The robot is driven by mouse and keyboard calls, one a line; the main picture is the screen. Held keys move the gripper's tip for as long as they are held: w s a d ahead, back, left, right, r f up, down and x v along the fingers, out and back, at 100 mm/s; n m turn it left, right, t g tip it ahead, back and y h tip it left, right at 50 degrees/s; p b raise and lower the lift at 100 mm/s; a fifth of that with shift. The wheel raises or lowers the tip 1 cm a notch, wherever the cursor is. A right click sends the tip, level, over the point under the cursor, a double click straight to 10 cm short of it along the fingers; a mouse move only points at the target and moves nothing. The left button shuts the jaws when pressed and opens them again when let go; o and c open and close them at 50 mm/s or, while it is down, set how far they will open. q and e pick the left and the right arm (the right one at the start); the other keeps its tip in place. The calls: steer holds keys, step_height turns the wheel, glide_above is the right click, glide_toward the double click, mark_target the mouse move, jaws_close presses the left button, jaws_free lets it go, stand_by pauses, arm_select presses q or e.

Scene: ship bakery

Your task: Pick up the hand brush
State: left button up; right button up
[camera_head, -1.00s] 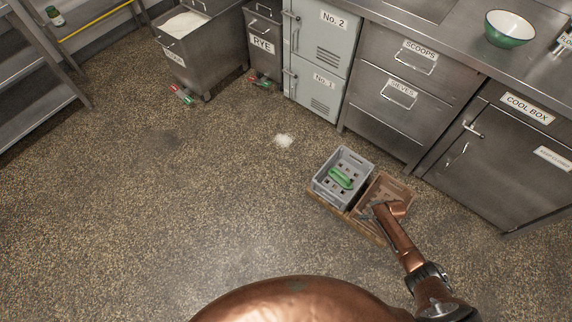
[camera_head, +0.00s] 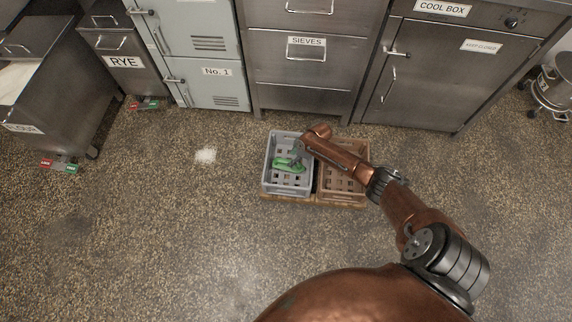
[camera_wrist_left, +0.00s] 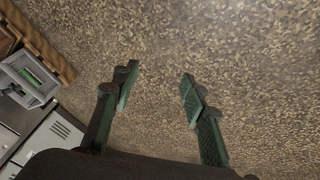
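The green hand brush (camera_head: 288,166) lies in the grey crate (camera_head: 265,180) on the floor. It also shows as a small green strip in the left wrist view (camera_wrist_left: 36,76). My right gripper (camera_head: 296,152) reaches over the grey crate from its right side, with its fingers at the brush. The fingers are small and partly hidden by the wrist, so I cannot tell whether they touch or grip it. My left gripper (camera_wrist_left: 160,88) is open and empty above bare floor in the left wrist view, apart from the crates.
A brown crate (camera_head: 343,198) stands right beside the grey one on a wooden base, partly under my right forearm. Steel drawers (camera_head: 302,75), lockers (camera_head: 215,88) and the cool box cabinet (camera_head: 440,80) stand behind. The floor in front is clear.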

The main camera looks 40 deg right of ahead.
steer(key=b+x, duration=0.1)
steer(key=x, duration=0.2)
steer(key=b+x, duration=0.1)
steer(key=shift+s+a+f+b, duration=0.15)
steer(key=shift+s+f+b, duration=0.1)
steer(key=shift+s+b, duration=0.05)
steer(key=shift+w+a+f, duration=0.1)
steer(key=shift+w+f, duration=0.15)
arm_select(q)
steer(key=f, duration=0.1)
steer(key=w+f+t, duration=0.1)
steer(key=f, duration=0.1)
steer(key=w+d+f+t, duration=0.1)
steer(key=shift+w+f, duration=0.2)
steer(key=shift+f, duration=0.2)
arm_select(e)
steer(key=shift+r, duration=0.1)
steer(key=shift+c, duration=0.6)
jaws_close()
